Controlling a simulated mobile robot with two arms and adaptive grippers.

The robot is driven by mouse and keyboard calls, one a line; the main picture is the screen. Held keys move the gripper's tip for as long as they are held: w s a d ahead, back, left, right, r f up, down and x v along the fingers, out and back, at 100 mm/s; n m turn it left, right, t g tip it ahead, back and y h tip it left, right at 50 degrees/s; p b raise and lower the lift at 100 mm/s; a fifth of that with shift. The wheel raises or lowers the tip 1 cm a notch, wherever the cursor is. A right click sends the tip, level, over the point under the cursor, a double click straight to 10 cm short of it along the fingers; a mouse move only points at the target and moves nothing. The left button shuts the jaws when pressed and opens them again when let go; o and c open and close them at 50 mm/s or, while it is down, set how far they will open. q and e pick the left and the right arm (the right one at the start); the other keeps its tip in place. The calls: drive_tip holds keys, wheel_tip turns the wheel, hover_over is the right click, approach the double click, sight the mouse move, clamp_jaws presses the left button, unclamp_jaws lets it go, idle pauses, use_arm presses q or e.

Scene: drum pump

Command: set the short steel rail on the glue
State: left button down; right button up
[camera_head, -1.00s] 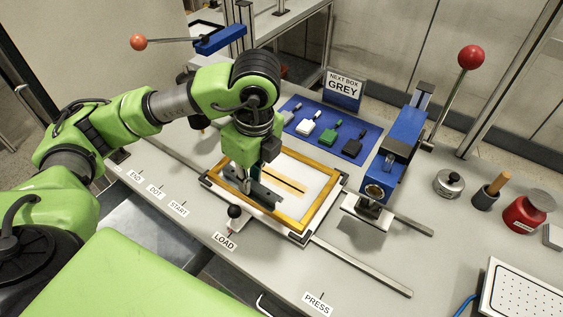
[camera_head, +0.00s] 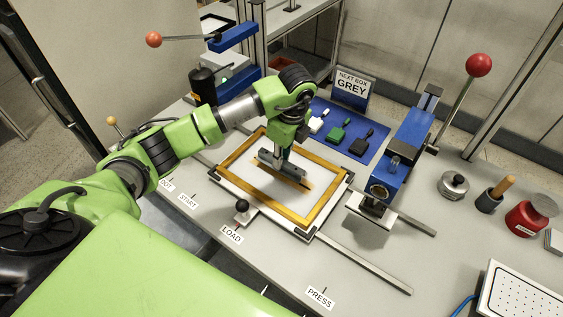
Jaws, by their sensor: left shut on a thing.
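My left gripper (camera_head: 283,155) points down over the middle of the wooden frame (camera_head: 318,214) and is shut on the short steel rail (camera_head: 295,172), a dark grey bar. The glue (camera_head: 306,187) shows as an amber-brown strip on the white sheet (camera_head: 262,187) inside the frame. The rail lies above the strip in the picture and roughly along it, hiding part of it. I cannot tell whether rail and glue touch. My right gripper is not in view.
A black-knobbed handle (camera_head: 242,207) stands at the frame's near corner by the LOAD label. A blue press (camera_head: 404,150) with a red-ball lever stands to the right. A blue mat (camera_head: 375,132) with several coloured pieces lies behind. A steel track (camera_head: 365,268) runs towards PRESS.

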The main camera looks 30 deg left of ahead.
use_arm(q)
wheel_tip(320, 180, down, 2)
drive_tip(key=shift+f+p, duration=0.15)
drive_tip(key=shift+p, duration=0.65)
drive_tip(key=shift+f, duration=0.35)
drive_tip(key=shift+f, duration=0.1)
drive_tip(key=shift+f, duration=0.15)
drive_tip(key=c, duration=2)
unclamp_jaws()
drive_tip(key=shift+o, duration=0.2)
